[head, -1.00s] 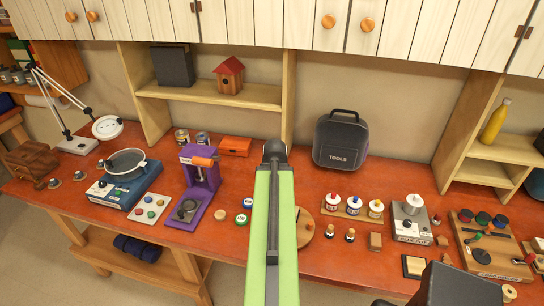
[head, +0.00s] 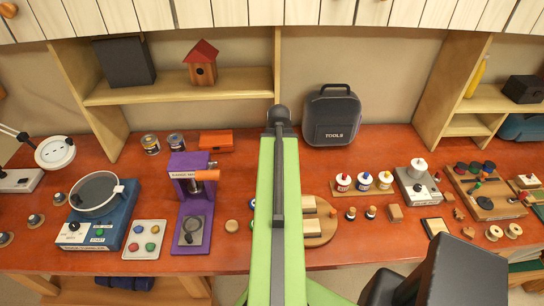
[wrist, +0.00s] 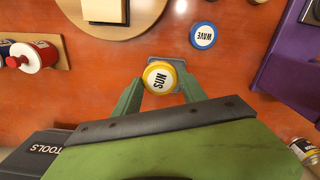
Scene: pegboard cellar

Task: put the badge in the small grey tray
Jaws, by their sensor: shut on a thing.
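A round yellow badge (wrist: 160,77) marked SUN sits between the two green fingers of my gripper (wrist: 160,84) in the wrist view. The gripper is shut on it. A small grey piece, which looks like the small grey tray (wrist: 178,62), shows behind the badge's far edge. The badge hides most of it, and I cannot tell whether the badge touches it or is above it. In the head view my green arm covers the gripper, the badge and this spot.
A blue WAVE badge (wrist: 204,36) lies close by on the red bench. A round wooden board (head: 322,232) is right of my arm and a purple press (head: 190,205) left. The toolbox (head: 331,118) stands at the back. Glue bottles (head: 364,181) stand further right.

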